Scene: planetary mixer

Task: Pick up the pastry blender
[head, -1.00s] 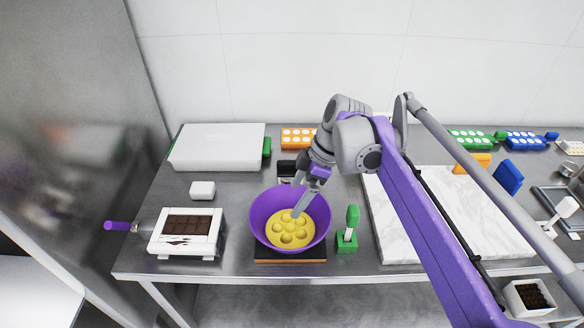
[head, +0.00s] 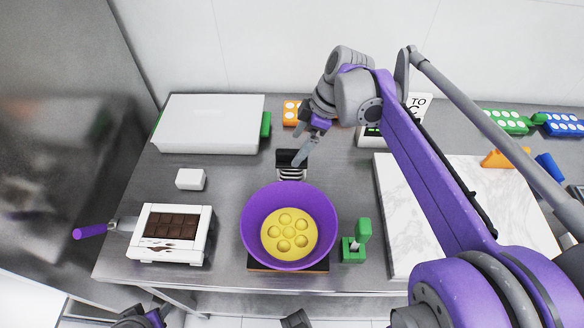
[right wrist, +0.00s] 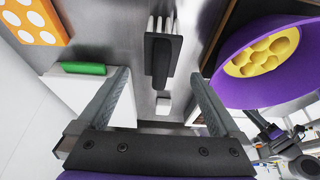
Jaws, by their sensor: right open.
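The pastry blender (head: 291,171) has a black handle and pale metal wires. It lies on the steel table just behind the purple bowl (head: 250,222). In the right wrist view the blender (right wrist: 162,55) sits between and beyond the finger lines, with its handle toward me. My right gripper (head: 304,153) is above and beside the blender in the head view, its fingers partly overlapping it. In the right wrist view the gripper (right wrist: 160,80) is open, and nothing is between its fingers. Of my left arm, only dark and purple parts show at the head view's bottom edge.
The bowl holds yellow content, close in front of the blender. A green tool (head: 362,235) stands right of it. A white box (head: 210,125) and small white block (head: 190,179) lie left, above a chocolate tray (head: 170,232). A marble board (head: 400,230) lies right.

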